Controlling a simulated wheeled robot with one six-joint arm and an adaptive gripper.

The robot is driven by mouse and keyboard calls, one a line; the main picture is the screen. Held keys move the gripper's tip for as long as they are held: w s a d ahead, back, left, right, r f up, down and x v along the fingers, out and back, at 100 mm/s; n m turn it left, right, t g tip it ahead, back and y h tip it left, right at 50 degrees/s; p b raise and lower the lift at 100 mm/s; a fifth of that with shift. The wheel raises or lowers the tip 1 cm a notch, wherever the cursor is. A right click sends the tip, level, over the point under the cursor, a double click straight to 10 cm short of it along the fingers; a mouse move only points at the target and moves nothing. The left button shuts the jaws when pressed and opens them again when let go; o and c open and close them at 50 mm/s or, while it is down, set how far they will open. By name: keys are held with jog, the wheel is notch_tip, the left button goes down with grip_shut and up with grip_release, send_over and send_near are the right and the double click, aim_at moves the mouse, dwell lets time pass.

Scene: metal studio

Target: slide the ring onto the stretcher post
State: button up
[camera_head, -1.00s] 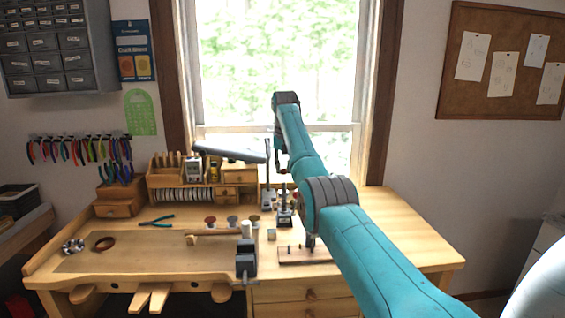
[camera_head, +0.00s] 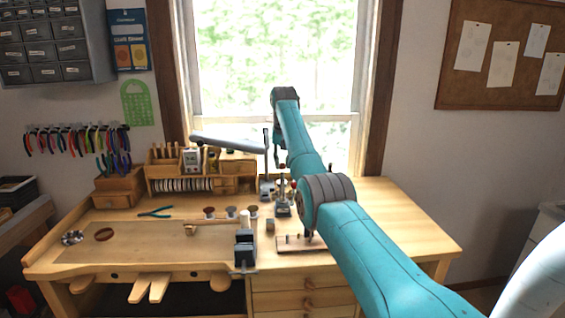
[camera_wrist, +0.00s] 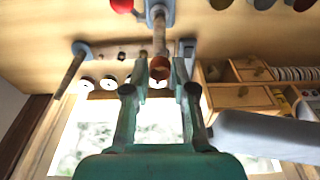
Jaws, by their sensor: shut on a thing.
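In the wrist view, my gripper (camera_wrist: 160,66) points at the bench with its two fingers close together. The ring between the fingertips is too small and blurred to make out. A metal post (camera_wrist: 160,36) on a grey base, taken as the stretcher post, stands in line with the fingers. In the head view, my arm hides the gripper; a grey-based tool with a post (camera_head: 283,208) stands just left of the arm.
A tapered rod (camera_wrist: 70,75) on a grey base is at the left of the wrist view. A grey lamp head (camera_head: 228,143) hangs over the bench's back. A dark vise (camera_head: 245,250) sits at the front edge. The bench's right side (camera_head: 400,225) is clear.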

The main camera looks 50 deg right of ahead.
jog(key=shift+f, duration=1.65)
jog(key=o, duration=0.9)
jog(key=shift+r, duration=0.1)
notch_tip(320, 180, up, 12)
jog(key=s+a, duration=0.1)
jog(key=shift+a, duration=0.2)
jog(key=shift+s+f, duration=0.2)
dwell(0.5)
